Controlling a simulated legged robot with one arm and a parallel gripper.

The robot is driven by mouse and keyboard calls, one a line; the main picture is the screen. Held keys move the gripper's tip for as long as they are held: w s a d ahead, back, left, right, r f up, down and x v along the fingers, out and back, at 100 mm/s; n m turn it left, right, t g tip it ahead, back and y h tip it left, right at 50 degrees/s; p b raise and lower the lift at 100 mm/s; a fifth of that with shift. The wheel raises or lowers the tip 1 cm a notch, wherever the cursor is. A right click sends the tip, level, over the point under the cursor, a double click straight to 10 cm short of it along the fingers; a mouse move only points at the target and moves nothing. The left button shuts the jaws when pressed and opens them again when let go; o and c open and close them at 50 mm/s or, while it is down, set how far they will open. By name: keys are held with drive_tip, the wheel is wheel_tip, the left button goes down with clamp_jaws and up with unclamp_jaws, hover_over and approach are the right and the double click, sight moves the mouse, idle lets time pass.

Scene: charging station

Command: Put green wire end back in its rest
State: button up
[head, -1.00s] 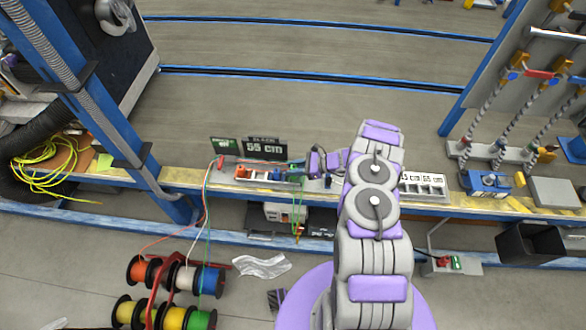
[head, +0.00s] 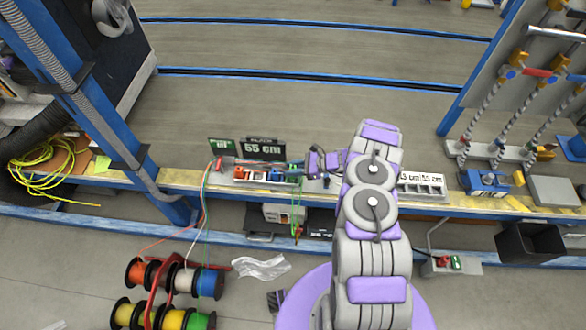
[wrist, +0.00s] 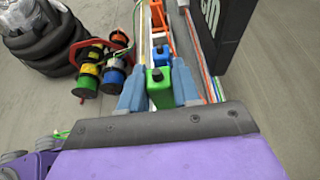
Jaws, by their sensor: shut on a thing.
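The green wire end (wrist: 160,88) is a green block with a dark top. In the wrist view it sits between the two blue-grey fingers of my gripper (wrist: 160,96), which is shut on it. It is in line with the row of wire-end rests, just behind the blue wire end (wrist: 161,55). A white and an orange wire end (wrist: 157,14) lie further along the row. In the head view my gripper (head: 301,168) is at the right end of the rest row (head: 262,181) on the bench. Whether the green end touches its rest is hidden.
A black "55 cm" sign (head: 263,149) stands behind the row, with wires running along its foot in the wrist view. A white labelled tray (head: 421,185) lies right of my arm. Wire spools (head: 170,278) stand on the floor at the left.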

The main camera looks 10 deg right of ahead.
drive_tip(key=shift+f, duration=2)
drive_tip(key=o, duration=1.1)
drive_tip(key=shift+r, duration=0.15)
drive_tip(key=shift+r, duration=0.3)
wheel_tip(320, 180, up, 3)
drive_tip(key=shift+w+p, duration=0.1)
drive_tip(key=shift+p, duration=0.7)
drive_tip(key=s+r+p, duration=0.1)
drive_tip(key=s+p, duration=0.2)
drive_tip(key=s, duration=1.3)
drive_tip(key=shift+p, duration=0.35)
